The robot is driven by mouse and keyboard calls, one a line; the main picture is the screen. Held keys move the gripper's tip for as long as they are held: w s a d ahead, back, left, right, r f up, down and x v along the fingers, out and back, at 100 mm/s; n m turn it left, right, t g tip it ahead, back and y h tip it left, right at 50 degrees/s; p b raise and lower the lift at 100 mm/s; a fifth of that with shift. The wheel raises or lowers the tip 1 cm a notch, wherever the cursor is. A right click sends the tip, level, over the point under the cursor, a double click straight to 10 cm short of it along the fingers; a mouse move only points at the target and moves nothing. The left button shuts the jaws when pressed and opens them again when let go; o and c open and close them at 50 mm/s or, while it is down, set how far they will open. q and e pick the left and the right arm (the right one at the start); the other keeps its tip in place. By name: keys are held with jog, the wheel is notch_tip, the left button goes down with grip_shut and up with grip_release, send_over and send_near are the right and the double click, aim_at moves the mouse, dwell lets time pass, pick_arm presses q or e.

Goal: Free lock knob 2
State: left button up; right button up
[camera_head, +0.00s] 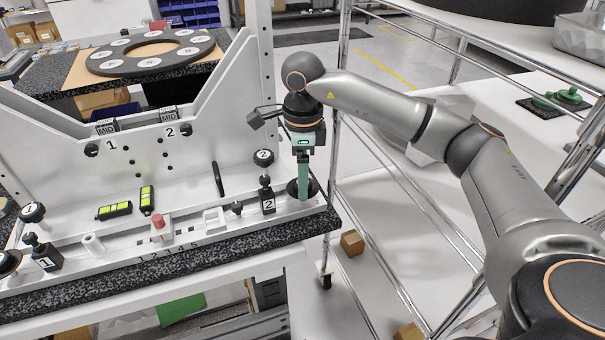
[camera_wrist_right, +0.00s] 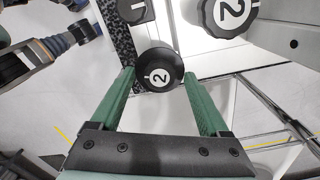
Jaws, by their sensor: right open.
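A black round knob (camera_head: 293,188) sits at the right end of the fixture rail, partly hidden by my right gripper. In the wrist view the gripper (camera_wrist_right: 159,76) is open, one finger on each side of the knob. I cannot tell whether the fingers touch it. My left gripper is not in view.
A black block marked 2 (camera_head: 268,202) stands just left of the knob, with another round knob marked 2 (camera_head: 263,157) behind it. The grey fixture plate (camera_head: 225,110) rises behind. A wire shelf rack (camera_head: 395,180) stands right of the table edge.

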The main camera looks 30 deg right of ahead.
notch_tip(320, 180, up, 8)
jog(key=shift+f, duration=0.25)
dwell(0.8)
